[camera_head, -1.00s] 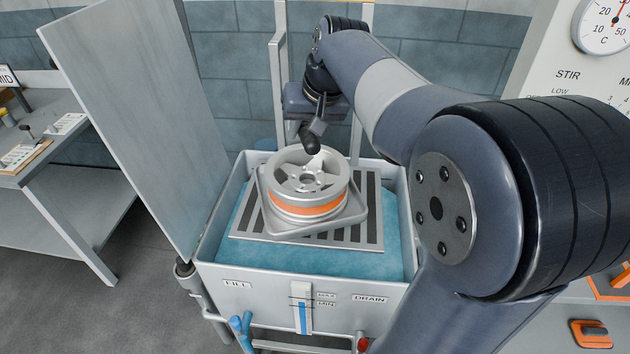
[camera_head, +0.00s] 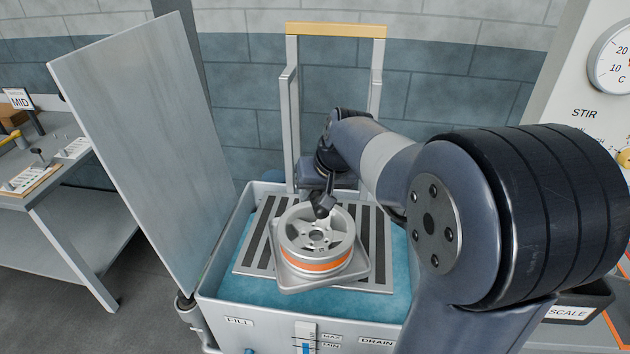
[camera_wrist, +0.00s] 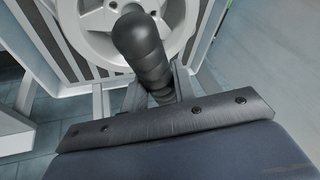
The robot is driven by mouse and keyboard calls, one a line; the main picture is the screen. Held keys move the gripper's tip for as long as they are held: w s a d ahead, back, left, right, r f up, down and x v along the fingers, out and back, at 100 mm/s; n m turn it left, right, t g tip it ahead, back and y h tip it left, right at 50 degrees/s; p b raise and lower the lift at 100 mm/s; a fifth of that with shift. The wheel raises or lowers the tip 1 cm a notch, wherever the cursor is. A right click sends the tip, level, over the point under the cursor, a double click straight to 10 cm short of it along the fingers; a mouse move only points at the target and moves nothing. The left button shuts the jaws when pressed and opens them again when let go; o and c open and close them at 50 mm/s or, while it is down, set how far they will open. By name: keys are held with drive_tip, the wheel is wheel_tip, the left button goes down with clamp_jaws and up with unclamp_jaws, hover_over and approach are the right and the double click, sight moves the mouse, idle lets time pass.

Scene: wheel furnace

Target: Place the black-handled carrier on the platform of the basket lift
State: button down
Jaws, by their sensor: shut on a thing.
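The carrier is a pale metal tray (camera_head: 355,268) holding a silver spoked wheel (camera_head: 316,228) with an orange band. Its black handle (camera_head: 322,207) stands at the wheel's far side and shows large in the wrist view (camera_wrist: 143,45). My gripper (camera_head: 328,190) is shut on this handle; in the wrist view its fingers (camera_wrist: 160,95) meet the handle's lower part. The carrier shows over the slatted platform (camera_head: 258,240) of the basket lift, its front corner overlapping the platform's front edge. Whether it touches the platform cannot be told.
The platform lies in a tank (camera_head: 218,300) of blue liquid. A grey panel (camera_head: 140,150) stands up on the left. The lift frame (camera_head: 288,130) with a yellow top bar rises behind. A dial box (camera_head: 590,110) stands right, a bench (camera_head: 70,185) left.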

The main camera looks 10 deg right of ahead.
drive_tip(key=shift+f, duration=0.4)
drive_tip(key=shift+f, duration=0.15)
drive_tip(key=c, duration=1.1)
unclamp_jaws()
drive_tip(key=v, duration=1.2)
